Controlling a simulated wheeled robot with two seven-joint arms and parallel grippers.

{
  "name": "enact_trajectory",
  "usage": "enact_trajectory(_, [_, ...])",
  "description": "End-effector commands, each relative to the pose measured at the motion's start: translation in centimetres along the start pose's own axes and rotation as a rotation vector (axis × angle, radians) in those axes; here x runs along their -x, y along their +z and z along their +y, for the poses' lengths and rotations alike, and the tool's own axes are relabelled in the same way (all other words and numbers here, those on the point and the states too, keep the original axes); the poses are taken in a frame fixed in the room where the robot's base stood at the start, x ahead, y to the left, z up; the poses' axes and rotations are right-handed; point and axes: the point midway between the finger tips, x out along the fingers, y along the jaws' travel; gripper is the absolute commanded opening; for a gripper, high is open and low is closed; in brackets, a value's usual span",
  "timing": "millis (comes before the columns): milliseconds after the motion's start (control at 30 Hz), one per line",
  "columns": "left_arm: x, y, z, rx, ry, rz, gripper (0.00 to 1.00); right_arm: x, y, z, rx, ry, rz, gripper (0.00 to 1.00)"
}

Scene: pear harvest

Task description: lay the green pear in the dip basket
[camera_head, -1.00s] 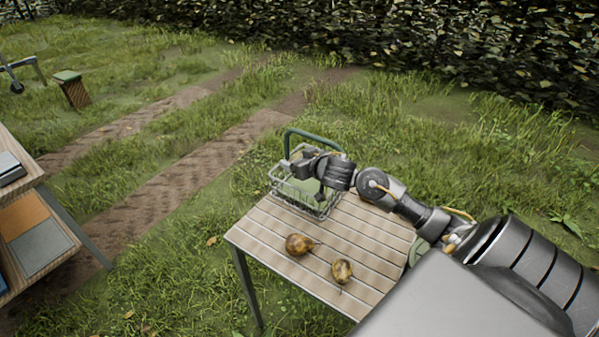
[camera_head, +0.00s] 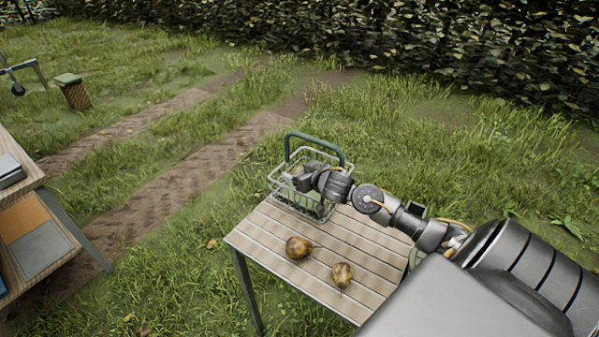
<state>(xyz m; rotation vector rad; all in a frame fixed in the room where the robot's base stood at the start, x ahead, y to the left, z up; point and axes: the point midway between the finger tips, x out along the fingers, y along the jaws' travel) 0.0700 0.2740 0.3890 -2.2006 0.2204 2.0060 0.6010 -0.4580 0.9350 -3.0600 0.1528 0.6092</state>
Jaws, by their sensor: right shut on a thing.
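The dip basket (camera_head: 276,187) is a wire basket with a raised green handle, standing at the far end of the slatted table. My right gripper (camera_head: 297,178) reaches over the basket from the right, with its jaws low at the basket's opening. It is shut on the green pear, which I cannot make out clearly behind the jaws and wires. Whether the pear touches the basket floor cannot be told. My left gripper is out of view.
Two brown, blotched pears (camera_head: 298,247) (camera_head: 342,273) lie on the slatted table (camera_head: 262,235) in front of the basket. A wooden shelf unit (camera_head: 30,205) stands at the left edge. Grass surrounds the table, and a hedge runs along the back.

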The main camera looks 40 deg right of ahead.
Motion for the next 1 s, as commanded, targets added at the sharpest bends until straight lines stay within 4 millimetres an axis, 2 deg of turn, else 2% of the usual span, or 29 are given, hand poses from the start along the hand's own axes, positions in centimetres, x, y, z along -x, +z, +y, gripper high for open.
enact_trajectory(367, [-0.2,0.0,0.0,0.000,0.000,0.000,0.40,-0.3,0.8,0.0,-0.001,0.001,0.000,0.44])
enact_trajectory(400, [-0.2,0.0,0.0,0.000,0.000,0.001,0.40,-0.3,0.8,0.0,0.000,0.001,-0.001,0.76])
enact_trajectory(533, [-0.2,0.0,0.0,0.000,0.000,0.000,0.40,-0.3,0.8,0.0,0.000,0.001,-0.001,0.92])
enact_trajectory(867, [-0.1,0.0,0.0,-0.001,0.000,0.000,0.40,-0.2,0.4,0.0,0.001,0.000,0.001,0.92])
enact_trajectory(967, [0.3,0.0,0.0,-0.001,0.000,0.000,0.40,0.2,-0.7,0.1,0.002,0.001,0.003,0.92])
enact_trajectory(1000, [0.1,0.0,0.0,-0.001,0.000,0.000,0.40,0.8,-0.3,0.0,0.002,0.001,-0.001,0.92])
